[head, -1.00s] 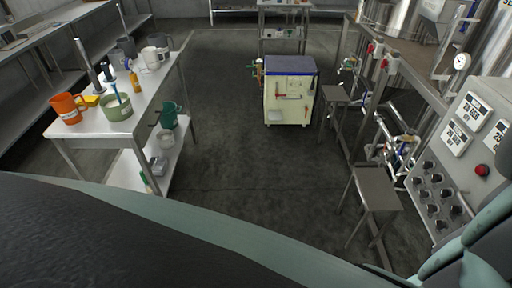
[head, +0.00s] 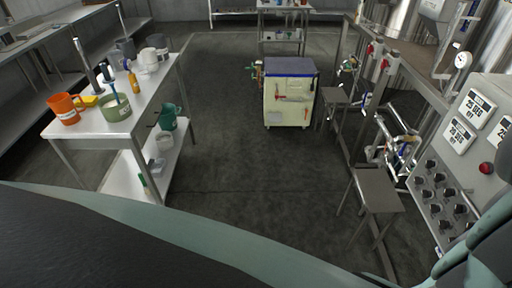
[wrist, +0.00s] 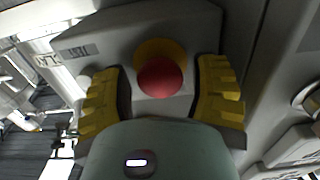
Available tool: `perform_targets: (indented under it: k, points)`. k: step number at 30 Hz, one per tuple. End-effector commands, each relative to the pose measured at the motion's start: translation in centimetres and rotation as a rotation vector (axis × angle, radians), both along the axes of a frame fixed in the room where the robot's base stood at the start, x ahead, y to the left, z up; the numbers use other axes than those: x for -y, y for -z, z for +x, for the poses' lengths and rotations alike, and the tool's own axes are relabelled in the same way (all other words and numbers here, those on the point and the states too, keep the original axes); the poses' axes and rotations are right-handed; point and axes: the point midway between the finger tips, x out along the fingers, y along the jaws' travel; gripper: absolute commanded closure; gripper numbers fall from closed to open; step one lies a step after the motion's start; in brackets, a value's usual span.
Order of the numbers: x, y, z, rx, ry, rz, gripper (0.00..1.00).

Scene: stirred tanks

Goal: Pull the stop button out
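The stop button is a red round knob (wrist: 160,78) with a yellow base behind it, on a grey box (wrist: 120,40). In the wrist view it sits between the two yellow-padded fingers of my gripper (wrist: 163,95). The fingers are spread, with a gap on each side of the knob, and do not appear to touch it. In the head view a red button (head: 486,168) shows on the grey control panel (head: 480,150) at the right; I cannot tell whether it is the same one.
The control panel carries several black knobs (head: 434,180) and white displays (head: 458,135). A small metal table (head: 378,188) stands left of it. A steel bench (head: 120,120) with mugs is at left, a cream cart (head: 290,95) at the back. The middle floor is clear.

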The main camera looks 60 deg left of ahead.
Motion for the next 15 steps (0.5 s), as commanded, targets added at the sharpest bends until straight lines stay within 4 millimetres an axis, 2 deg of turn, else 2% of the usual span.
perform_targets:
  k: [2,15]
  points:
    - [0.01,-0.01,-0.01,0.0,0.0,0.0,0.5]
    - [-0.01,-0.02,0.01,0.001,0.0,-0.001,0.95]
